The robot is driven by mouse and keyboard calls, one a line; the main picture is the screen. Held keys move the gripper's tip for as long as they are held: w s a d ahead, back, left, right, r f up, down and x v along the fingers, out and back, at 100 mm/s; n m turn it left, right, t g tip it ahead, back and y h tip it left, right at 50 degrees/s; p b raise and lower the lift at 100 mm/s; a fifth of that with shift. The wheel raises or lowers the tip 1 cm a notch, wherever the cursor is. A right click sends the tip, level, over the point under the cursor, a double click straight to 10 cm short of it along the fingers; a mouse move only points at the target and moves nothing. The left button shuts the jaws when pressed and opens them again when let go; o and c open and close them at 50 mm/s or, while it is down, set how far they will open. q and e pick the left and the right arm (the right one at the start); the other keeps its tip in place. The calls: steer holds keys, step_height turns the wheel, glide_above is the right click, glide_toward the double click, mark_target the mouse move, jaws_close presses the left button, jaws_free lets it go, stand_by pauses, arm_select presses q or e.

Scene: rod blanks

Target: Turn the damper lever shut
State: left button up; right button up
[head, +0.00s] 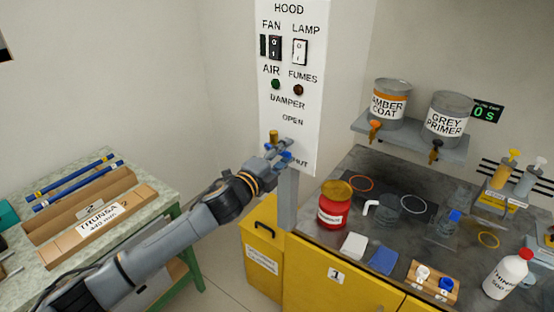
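The white hood panel (290,70) stands upright at the centre of the head view, with DAMPER and OPEN printed low on it. The lower word is partly covered by my gripper and ends in "HUT". A brass-coloured knob (274,134), seemingly the end of the damper lever, shows just above my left gripper (279,151). The rest of the lever is hidden by the gripper. My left gripper, with blue finger parts, is at the panel's lower part, close to the knob. I cannot tell whether it touches or grips the lever. My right gripper is out of view.
A grey post (288,200) carries the panel beside the dark worktop (345,178). A red tin (335,208) stands near the worktop's left edge. A yellow bin (262,250) is below the panel. A green-framed bench (150,188) with boxes stands at left.

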arm_select(q)
steer(key=v, duration=1.2)
steer(key=shift+w+f, duration=0.1)
